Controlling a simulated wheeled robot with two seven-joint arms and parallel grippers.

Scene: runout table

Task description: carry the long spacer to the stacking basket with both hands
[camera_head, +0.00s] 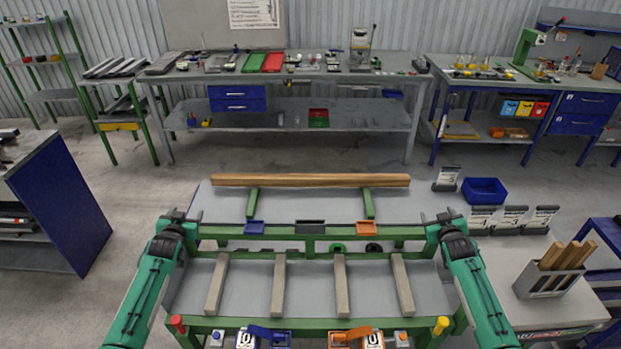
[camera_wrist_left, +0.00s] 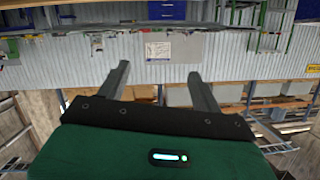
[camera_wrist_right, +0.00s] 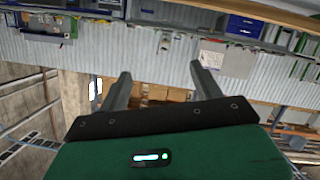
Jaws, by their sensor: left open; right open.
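The long spacer, a brown wooden bar (camera_head: 310,180), lies crosswise on two green supports at the back of the grey table. A green frame (camera_head: 300,232) nearer to me, with several grey bars (camera_head: 279,285) across it, looks like the stacking basket. My left gripper (camera_head: 177,214) is open and empty at the frame's left back corner, short of the spacer's left end. My right gripper (camera_head: 443,215) is open and empty at the right back corner, short of the spacer's right end. Both wrist views show spread fingers, left (camera_wrist_left: 157,80) and right (camera_wrist_right: 161,80), with nothing between them.
Blue (camera_head: 254,227), dark and orange (camera_head: 366,228) small bins sit along the frame's back rail. A blue bin (camera_head: 485,190) and several labelled holders (camera_head: 481,219) stand to the right. A grey box of wooden pieces (camera_head: 548,283) is at the right front. A blue cabinet (camera_head: 62,205) stands left.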

